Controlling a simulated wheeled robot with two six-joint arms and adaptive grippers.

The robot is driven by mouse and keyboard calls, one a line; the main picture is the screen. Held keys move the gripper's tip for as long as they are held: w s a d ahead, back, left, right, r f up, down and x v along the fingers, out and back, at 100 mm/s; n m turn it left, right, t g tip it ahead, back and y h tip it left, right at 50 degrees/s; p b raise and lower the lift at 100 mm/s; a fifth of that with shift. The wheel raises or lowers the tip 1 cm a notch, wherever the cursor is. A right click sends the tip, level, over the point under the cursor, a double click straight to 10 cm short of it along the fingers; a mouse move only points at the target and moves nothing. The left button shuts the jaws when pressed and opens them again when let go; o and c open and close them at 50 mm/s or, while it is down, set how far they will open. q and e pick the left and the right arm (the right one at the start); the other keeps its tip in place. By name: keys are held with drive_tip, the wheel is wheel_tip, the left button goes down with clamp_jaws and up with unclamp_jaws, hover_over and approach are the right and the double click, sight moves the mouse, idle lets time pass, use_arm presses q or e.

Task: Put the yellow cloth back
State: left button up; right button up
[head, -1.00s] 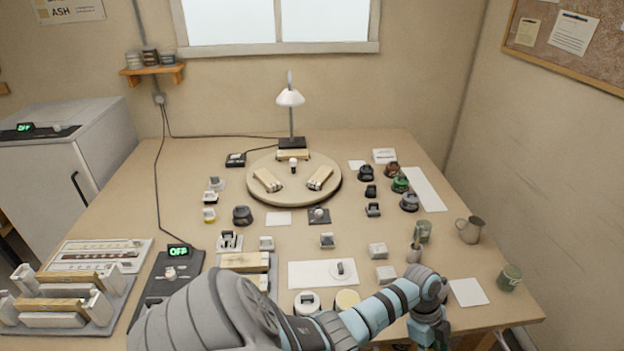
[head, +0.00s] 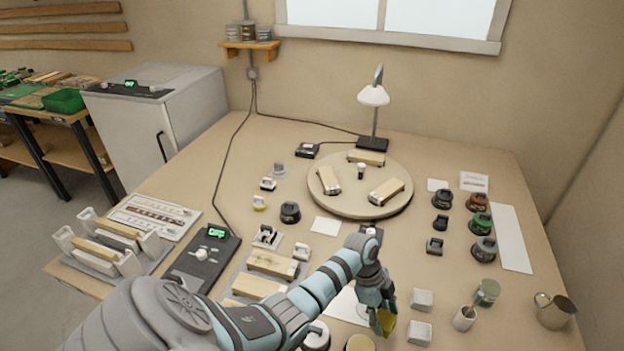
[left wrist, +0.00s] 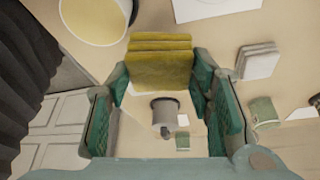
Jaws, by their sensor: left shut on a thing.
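The yellow cloth (head: 387,322) is a small folded block. It also shows in the left wrist view (left wrist: 158,66), at the fingertips. My left gripper (head: 376,304) is shut on it and holds it over the front middle of the bench. In the left wrist view, the green-padded fingers of my left gripper (left wrist: 160,84) stand on either side of the cloth. The arm hides part of the bench below it. My right gripper is in neither view.
Two white folded blocks (head: 422,300) lie just right of the cloth. A round, cream-topped tin (head: 360,343) is near the front edge. A round turntable (head: 350,204) is behind.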

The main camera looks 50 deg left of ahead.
use_arm(q)
drive_tip(key=w+a+r+n+t+y+b, duration=0.1)
drive_tip(key=w+a+r+n+y+b, duration=0.15)
drive_tip(key=a+r+n+b, duration=0.4)
drive_tip(key=w+a+r+n+t+y+b, duration=0.1)
drive_tip(key=w+a+r+n+b, duration=0.2)
drive_tip(key=a, duration=0.7)
drive_tip(key=w+a+r+n+t+y+b, duration=0.1)
drive_tip(key=w+a+r+n+b, duration=0.2)
drive_tip(key=a+n+b, duration=0.4)
drive_tip(key=f+b, duration=0.1)
drive_tip(key=f, duration=0.5)
drive_tip(key=a+f+b, duration=0.1)
drive_tip(key=f, duration=0.5)
drive_tip(key=f+b, duration=0.2)
drive_tip(key=f, duration=0.5)
drive_tip(key=shift+s+a, duration=0.15)
drive_tip(key=shift+s, duration=0.2)
drive_tip(key=shift+f, duration=0.3)
drive_tip(key=shift+w, duration=0.1)
drive_tip(key=o, duration=1.4)
drive_tip(key=shift+o, duration=0.2)
